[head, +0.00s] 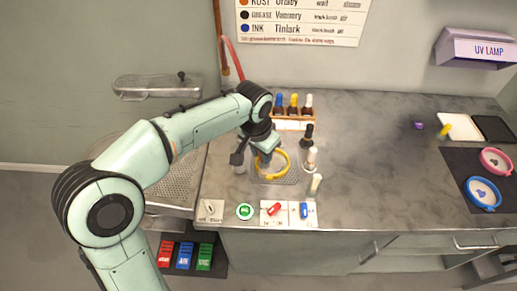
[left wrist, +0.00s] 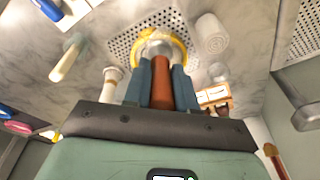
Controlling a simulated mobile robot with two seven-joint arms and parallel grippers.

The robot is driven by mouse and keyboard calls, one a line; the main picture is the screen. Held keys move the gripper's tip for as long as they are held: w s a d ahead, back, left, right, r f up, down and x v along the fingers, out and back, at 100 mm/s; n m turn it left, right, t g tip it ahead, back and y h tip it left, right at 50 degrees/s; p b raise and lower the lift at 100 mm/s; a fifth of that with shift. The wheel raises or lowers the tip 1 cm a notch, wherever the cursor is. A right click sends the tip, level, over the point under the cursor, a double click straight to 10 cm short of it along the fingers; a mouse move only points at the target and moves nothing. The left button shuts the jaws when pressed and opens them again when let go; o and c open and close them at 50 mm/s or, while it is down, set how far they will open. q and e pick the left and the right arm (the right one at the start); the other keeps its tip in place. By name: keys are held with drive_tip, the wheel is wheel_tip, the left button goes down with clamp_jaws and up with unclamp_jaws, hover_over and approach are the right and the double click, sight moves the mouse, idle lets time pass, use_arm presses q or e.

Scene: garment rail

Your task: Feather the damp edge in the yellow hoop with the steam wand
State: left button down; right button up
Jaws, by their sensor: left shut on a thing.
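The yellow hoop (head: 287,163) lies on a perforated plate (head: 290,180) near the front left of the counter. My left gripper (head: 266,158) is over the hoop's left part and hides some of it. In the left wrist view its two blue-grey fingers (left wrist: 160,85) are shut on a brown-orange handle, which I take to be the steam wand (left wrist: 159,97). The wand's pale metal head points at the yellow hoop (left wrist: 183,47) and covers part of it. I cannot tell whether the head touches the cloth, and the damp edge is hidden. My right gripper is not in view.
A rack (head: 293,122) with several coloured bottles stands behind the hoop. A dark bottle (head: 307,136) and pale containers (head: 311,158) stand close to its right. Switches (head: 273,210) line the front edge. Blue (head: 482,194) and pink hoops (head: 496,162) lie far right; the middle counter is clear.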

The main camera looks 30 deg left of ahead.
use_arm(q)
drive_tip(key=shift+d, duration=0.55)
drive_tip(key=shift+d, duration=0.1)
drive_tip(key=shift+w+d+p, duration=0.5)
drive_tip(key=shift+w+d, duration=0.2)
drive_tip(key=shift+d, duration=0.25)
drive_tip(key=shift+w+d+p, duration=0.2)
drive_tip(key=shift+w+p, duration=0.2)
drive_tip(key=shift+w, duration=0.2)
drive_tip(key=shift+w+d+p, duration=0.2)
drive_tip(key=shift+w+p, duration=0.2)
drive_tip(key=shift+w, duration=0.2)
